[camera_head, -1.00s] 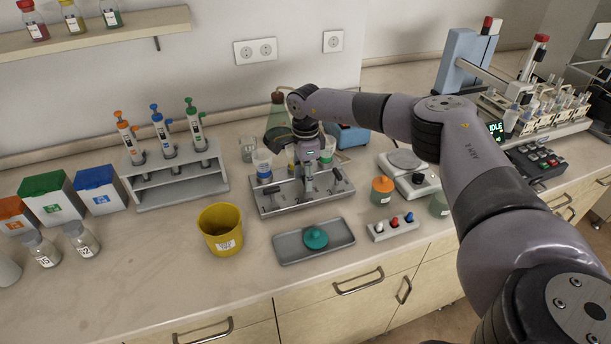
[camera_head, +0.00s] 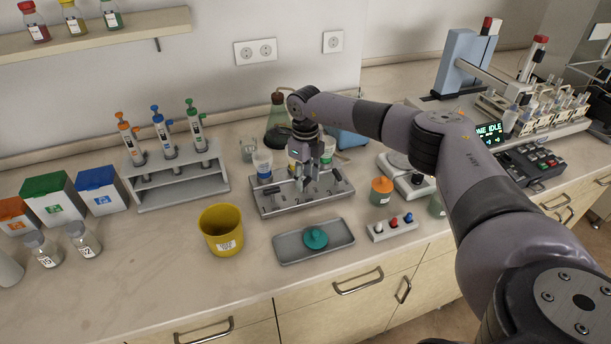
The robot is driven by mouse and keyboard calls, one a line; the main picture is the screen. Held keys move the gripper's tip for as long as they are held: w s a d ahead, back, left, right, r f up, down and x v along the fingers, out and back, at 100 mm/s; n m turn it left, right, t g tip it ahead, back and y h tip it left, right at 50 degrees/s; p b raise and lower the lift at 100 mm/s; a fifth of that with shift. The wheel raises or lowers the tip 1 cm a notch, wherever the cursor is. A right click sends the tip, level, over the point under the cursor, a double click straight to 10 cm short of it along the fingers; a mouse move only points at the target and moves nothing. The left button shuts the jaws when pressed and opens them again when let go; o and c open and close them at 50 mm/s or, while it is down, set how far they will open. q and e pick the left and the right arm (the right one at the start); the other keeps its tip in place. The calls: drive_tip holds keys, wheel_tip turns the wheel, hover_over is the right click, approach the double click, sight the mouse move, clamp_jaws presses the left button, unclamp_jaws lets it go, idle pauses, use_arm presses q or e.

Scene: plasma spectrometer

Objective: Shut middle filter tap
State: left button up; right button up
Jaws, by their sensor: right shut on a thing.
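The grey filter stand (camera_head: 290,204) stands on the bench at the centre, with several taps along its front. My right gripper (camera_head: 307,185) points down at the middle of the stand, shut on the middle filter tap, which its fingers mostly hide. The left tap (camera_head: 271,191) and the right tap (camera_head: 338,174) are clear of the gripper. The middle cup is largely hidden behind my gripper. My left gripper is not in view.
A grey tray with a teal lid (camera_head: 316,238) lies in front of the stand, and a yellow bin (camera_head: 221,230) stands to its left. A pipette rack (camera_head: 178,180) is farther left. An orange-capped jar (camera_head: 381,191) and a rack of small knobs (camera_head: 392,227) are to the right.

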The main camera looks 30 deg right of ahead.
drive_tip(key=m+p, duration=0.1)
drive_tip(key=m, duration=0.6)
drive_tip(key=shift+r, duration=0.15)
drive_tip(key=shift+w, duration=0.1)
idle(0.5)
drive_tip(key=o, duration=1.2)
drive_tip(key=shift+c, duration=0.2)
wheel_tip(320, 180, up, 12)
wheel_tip(320, 180, up, 8)
drive_tip(key=p, duration=0.6)
hover_over(305, 180)
